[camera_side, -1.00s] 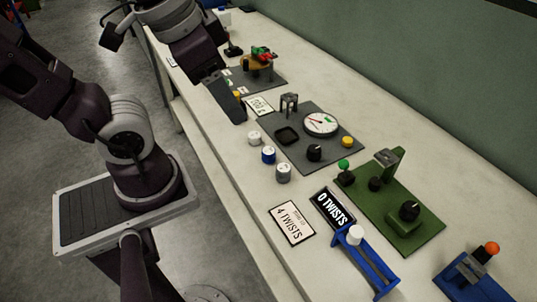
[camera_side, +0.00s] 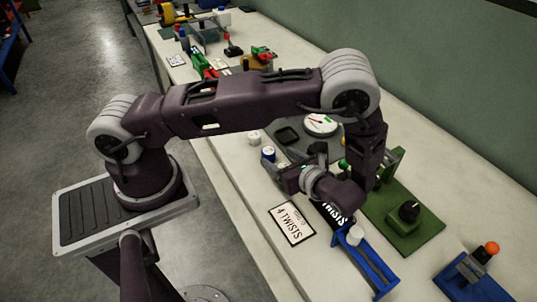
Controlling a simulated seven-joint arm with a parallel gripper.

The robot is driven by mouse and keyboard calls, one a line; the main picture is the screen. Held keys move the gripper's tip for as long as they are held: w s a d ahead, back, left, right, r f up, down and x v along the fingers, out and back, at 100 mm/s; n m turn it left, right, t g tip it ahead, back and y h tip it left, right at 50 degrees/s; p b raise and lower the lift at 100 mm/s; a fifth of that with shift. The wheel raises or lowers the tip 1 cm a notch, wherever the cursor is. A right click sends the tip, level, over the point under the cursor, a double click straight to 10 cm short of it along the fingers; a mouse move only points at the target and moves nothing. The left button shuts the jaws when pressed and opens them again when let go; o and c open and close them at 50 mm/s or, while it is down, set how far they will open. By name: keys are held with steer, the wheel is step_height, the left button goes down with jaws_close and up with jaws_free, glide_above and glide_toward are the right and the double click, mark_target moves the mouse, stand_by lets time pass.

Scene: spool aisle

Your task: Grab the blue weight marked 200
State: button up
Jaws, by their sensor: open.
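The blue weight (camera_side: 268,154) is a small upright cylinder with a pale top, standing on the white bench. Its marking is too small to read. My gripper (camera_side: 284,174) is low over the bench, just to the lower right of the blue weight, with its jaws open. The fingers are small and partly hidden by the wrist. I cannot tell whether they touch anything. The grey weight that stood below the blue one is hidden behind my gripper.
A white weight (camera_side: 254,138) stands just beyond the blue one. A round dial (camera_side: 320,124) and a dark square pan (camera_side: 287,135) lie behind. A "4 TWISTS" card (camera_side: 292,223), a blue stand (camera_side: 370,268) and a green fixture (camera_side: 415,225) are near.

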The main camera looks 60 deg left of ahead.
mark_target(269, 151)
steer(key=x, duration=0.5)
steer(key=shift+a+r, duration=0.1)
steer(key=shift+r, duration=0.05)
jaws_close()
